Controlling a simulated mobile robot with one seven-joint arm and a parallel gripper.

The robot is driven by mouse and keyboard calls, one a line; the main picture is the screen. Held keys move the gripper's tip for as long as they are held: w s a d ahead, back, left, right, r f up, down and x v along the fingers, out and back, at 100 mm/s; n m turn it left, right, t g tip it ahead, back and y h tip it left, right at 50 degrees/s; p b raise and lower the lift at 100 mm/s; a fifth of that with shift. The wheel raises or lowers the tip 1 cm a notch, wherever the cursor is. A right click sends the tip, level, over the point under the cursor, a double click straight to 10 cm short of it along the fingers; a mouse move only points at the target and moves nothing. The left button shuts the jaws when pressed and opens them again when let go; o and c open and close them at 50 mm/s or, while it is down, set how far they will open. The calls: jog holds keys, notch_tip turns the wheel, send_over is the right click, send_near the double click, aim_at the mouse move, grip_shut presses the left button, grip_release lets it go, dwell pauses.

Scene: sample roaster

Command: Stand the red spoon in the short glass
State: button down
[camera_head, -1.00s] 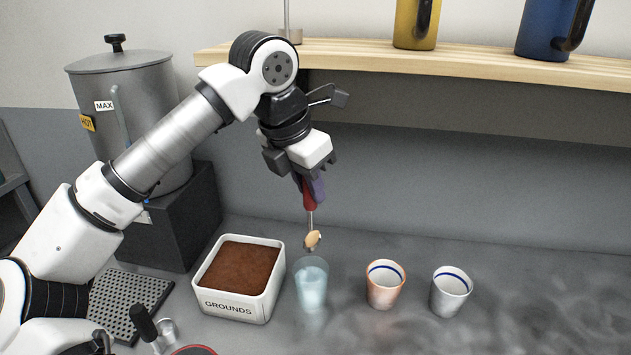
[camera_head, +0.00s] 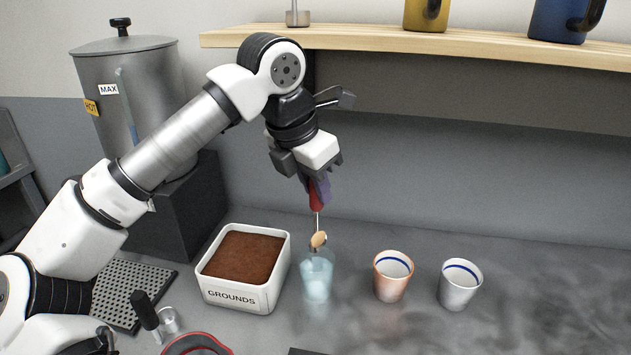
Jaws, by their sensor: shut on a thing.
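My gripper (camera_head: 317,186) is shut on the red handle of the red spoon (camera_head: 316,200). The spoon hangs upright with its thin metal stem and bowl downward. Its tan-looking bowl (camera_head: 318,240) is at the rim of the short glass (camera_head: 316,280), just over or slightly inside the mouth; I cannot tell which. The glass is pale blue and clear, and stands upright on the counter, right of the grounds box. Part of the red handle is hidden by the fingers.
A white grounds box (camera_head: 240,298) stands close left of the glass. An orange-white cup (camera_head: 392,284) and a white cup (camera_head: 459,290) stand to the right. A wooden shelf (camera_head: 450,45) with mugs overhangs behind. A large urn (camera_head: 150,85) is at left.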

aim_at(315, 234)
jog(key=shift+f+b, duration=3.95)
jog(key=shift+f, duration=1.25)
jog(key=c, duration=1.2)
grip_release()
jog(key=shift+r, duration=0.15)
jog(key=p+v, duration=0.1)
jog(key=v, duration=1.2)
jog(key=shift+s+a+r, duration=0.1)
jog(key=shift+a+r, duration=0.05)
jog(key=shift+r, duration=0.15)
jog(key=shift+s+f, duration=0.1)
